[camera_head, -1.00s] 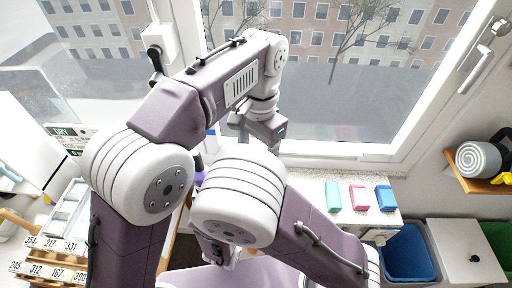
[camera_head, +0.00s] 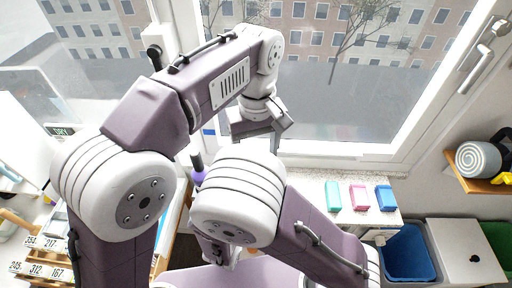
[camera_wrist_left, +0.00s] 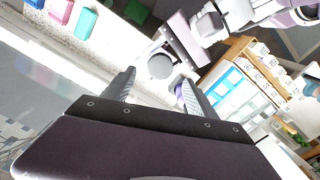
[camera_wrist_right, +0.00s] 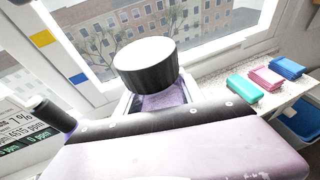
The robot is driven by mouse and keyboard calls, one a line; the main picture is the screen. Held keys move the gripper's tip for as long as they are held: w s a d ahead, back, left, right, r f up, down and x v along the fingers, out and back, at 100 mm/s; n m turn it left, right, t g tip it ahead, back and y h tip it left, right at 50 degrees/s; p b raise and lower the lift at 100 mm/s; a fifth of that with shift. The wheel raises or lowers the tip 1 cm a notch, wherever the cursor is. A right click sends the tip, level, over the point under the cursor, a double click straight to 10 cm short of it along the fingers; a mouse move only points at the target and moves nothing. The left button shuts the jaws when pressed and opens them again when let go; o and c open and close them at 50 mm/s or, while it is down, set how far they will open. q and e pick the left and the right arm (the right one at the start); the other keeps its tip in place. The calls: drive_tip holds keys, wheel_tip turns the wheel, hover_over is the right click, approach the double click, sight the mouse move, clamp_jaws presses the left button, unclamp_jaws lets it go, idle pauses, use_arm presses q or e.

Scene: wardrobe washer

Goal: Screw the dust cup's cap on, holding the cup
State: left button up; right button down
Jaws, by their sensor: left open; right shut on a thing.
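My right gripper (camera_wrist_right: 158,100) is shut on the dust cup (camera_wrist_right: 167,97), a purple see-through body mostly hidden by the cap and jaws. The cap (camera_wrist_right: 146,68), dark and ribbed with a pale flat top, sits over the cup in the right wrist view. I cannot tell how tightly it is seated. In the left wrist view a grey round face (camera_wrist_left: 160,67), which looks like the cap, lies beyond my open left gripper (camera_wrist_left: 160,88), apart from its fingers. In the head view my left gripper (camera_head: 264,138) is raised before the window. My right arm hides the cup there.
A purple bottle-like thing with a dark top (camera_head: 197,168) stands left of my right wrist. A blue bin (camera_head: 407,255) is below. Numbered trays (camera_head: 40,262) stand at the left.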

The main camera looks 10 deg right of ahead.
use_arm(q)
wheel_tip(320, 180, down, 7)
drive_tip(key=shift+r, duration=0.1)
idle(0.3)
clamp_jaws()
drive_tip(key=m, duration=1.8)
drive_tip(key=shift+o, duration=0.4)
unclamp_jaws()
drive_tip(key=shift+s, duration=0.1)
